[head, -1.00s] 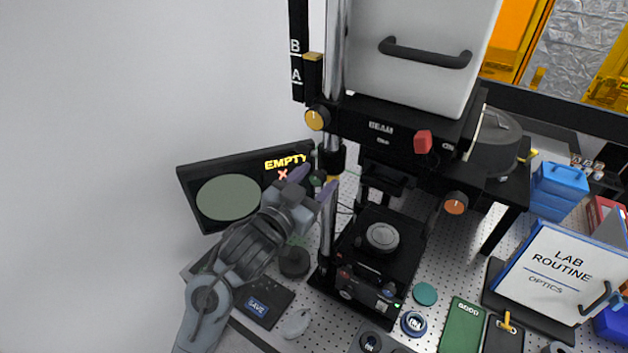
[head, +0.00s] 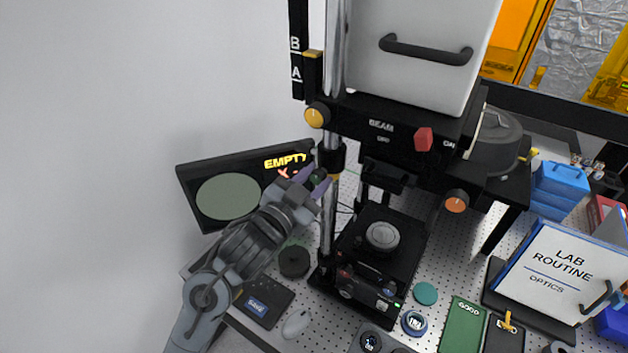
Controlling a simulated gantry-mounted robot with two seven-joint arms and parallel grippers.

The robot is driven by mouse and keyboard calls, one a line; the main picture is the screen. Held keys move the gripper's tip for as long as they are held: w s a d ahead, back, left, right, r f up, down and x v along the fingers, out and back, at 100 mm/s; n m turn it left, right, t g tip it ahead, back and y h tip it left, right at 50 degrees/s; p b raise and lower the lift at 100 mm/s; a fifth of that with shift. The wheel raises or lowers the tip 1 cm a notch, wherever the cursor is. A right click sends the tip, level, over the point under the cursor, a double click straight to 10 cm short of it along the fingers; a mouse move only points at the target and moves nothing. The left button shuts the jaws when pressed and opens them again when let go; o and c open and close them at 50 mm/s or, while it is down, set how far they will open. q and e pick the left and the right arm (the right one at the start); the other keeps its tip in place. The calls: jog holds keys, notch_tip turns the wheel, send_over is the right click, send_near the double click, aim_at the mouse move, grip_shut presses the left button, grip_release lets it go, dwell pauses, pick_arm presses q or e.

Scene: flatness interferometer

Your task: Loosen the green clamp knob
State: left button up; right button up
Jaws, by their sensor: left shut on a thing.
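The green clamp knob (head: 319,177) sits at the left side of the black clamp collar (head: 332,158) on the upright chrome post (head: 332,213). My left gripper (head: 316,178) comes in from the lower left. Its two purple-tipped fingers are shut on the knob, one above and one below it, and they hide part of it. My right gripper does not show.
Behind my left gripper stands a dark display panel (head: 228,197) reading EMPTY. The black interferometer stage (head: 382,237) is right of the post. A SAVE pad (head: 262,303) and a dark puck (head: 294,262) lie below my arm. Several items crowd the right.

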pick_arm(q)
jog(key=m+b, duration=0.1)
jog(key=m, duration=0.2)
jog(key=shift+f+m, duration=0.1)
jog(key=shift+m, duration=0.2)
jog(key=m+b, duration=0.2)
jog(key=m, duration=0.1)
jog(key=shift+m, duration=0.3)
jog(key=m+b, duration=0.2)
jog(key=m, duration=0.1)
jog(key=shift+d+f+m, duration=0.1)
jog(key=shift+f+m, duration=0.05)
jog(key=shift+m, duration=0.25)
jog(key=shift+m+b, duration=1.7)
jog(key=shift+m, duration=0.4)
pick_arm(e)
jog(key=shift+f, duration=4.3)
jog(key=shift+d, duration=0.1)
pick_arm(q)
jog(key=o, duration=1)
jog(key=shift+o, duration=0.2)
jog(key=shift+s, duration=0.1)
